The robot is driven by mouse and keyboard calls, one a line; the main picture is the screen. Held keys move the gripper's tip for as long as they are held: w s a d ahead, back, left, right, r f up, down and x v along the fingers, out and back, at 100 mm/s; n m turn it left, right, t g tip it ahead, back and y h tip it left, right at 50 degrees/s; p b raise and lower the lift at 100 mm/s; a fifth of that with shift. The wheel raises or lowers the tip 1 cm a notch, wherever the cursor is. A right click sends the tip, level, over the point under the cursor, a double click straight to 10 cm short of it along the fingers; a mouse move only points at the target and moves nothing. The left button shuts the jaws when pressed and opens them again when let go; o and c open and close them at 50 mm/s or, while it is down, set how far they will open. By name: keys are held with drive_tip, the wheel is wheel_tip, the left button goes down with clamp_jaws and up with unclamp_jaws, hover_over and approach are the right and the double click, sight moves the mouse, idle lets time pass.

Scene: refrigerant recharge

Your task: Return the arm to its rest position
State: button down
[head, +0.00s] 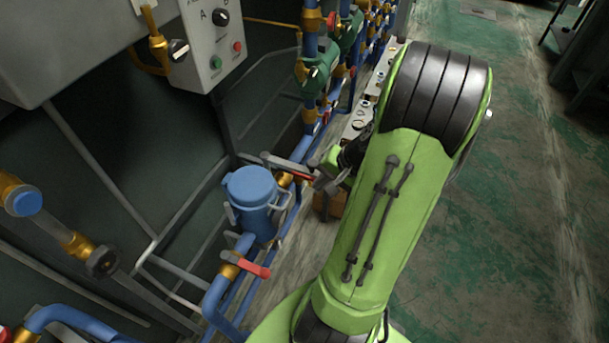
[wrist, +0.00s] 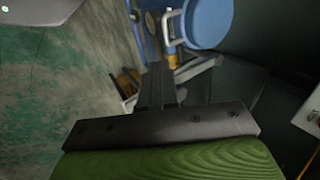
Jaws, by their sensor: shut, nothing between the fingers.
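My green arm reaches up and across the right half of the head view, bent at a black joint near the top. My gripper (head: 318,181) is partly hidden behind the arm, to the right of a blue lidded canister (head: 250,187). In the wrist view my gripper's dark fingers (wrist: 160,82) are together with nothing between them. The canister (wrist: 208,22) shows there at the upper right, apart from the fingertips. A lever with a red part (head: 293,170) lies close to my gripper in the head view; I cannot tell whether they touch.
Blue pipes with a red-handled valve (head: 252,265) run in front of the canister. A grey control box (head: 212,40) stands at the upper left. Green and brass valves (head: 313,72) line the pipes behind. Open green floor (head: 520,160) lies to the right.

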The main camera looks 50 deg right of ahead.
drive_tip(key=shift+w, duration=0.15)
drive_tip(key=w+a+r+n+g+h, duration=0.1)
drive_tip(key=w+a+r+n+g, duration=0.15)
drive_tip(key=a+r+n, duration=0.75)
drive_tip(key=s+a+r+n+t, duration=0.1)
drive_tip(key=s+a+r+n, duration=0.1)
drive_tip(key=a, duration=0.4)
drive_tip(key=s+a+r+n+t+h+p, duration=0.1)
drive_tip(key=s+a+r, duration=0.4)
drive_tip(key=s+a, duration=0.1)
drive_tip(key=shift+s+a+n, duration=0.3)
drive_tip(key=shift+a+n, duration=0.1)
drive_tip(key=shift+a, duration=0.1)
